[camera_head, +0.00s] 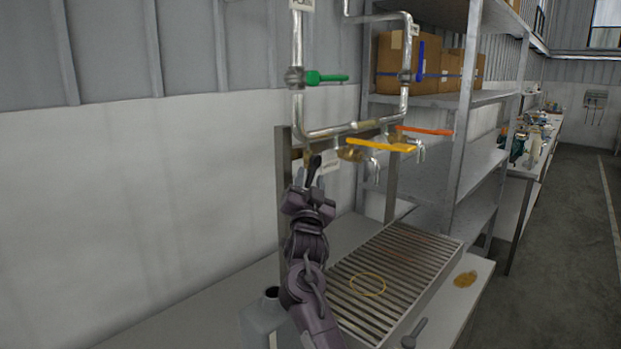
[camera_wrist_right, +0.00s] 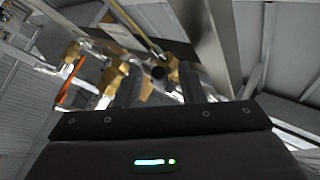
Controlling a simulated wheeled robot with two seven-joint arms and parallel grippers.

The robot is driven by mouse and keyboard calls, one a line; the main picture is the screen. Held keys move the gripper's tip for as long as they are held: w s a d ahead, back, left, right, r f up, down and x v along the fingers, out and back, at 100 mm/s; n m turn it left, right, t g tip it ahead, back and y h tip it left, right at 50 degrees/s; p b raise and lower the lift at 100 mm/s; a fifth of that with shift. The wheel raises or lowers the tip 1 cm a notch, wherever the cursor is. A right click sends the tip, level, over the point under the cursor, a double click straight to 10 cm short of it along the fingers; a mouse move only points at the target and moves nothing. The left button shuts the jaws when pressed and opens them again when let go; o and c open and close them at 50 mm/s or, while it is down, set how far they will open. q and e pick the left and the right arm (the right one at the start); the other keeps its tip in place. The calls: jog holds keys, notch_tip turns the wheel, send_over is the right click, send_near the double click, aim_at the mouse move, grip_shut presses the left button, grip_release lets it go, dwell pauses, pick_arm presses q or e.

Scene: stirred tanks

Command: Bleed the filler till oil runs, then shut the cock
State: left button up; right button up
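The filler pipework (camera_head: 330,130) stands against the wall, with a green lever (camera_head: 326,78) on the left pipe and a blue lever (camera_head: 420,61) on the right pipe. Below, a yellow lever (camera_head: 380,145) and an orange lever (camera_head: 425,131) sit on brass cocks with downturned spouts. My right gripper (camera_head: 312,178) is raised at the left end of this row, beside a small label (camera_head: 330,162). In the right wrist view its fingers (camera_wrist_right: 158,88) are apart, with a dark round end (camera_wrist_right: 158,72) beyond them; contact cannot be told. My left gripper is out of view. No running oil is visible.
A slatted drip tray (camera_head: 400,262) lies below the spouts, with a yellow ring (camera_head: 367,284) on it. A yellow-brown puddle (camera_head: 465,280) lies to its right. A grey can (camera_head: 262,316) stands left of my arm. Shelves with boxes (camera_head: 397,62) stand behind.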

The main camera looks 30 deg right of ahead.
aim_at(310, 181)
jog(key=b+v, duration=0.1)
jog(key=v, duration=0.4)
jog(key=shift+r, duration=0.1)
jog(key=shift+a+r, duration=0.1)
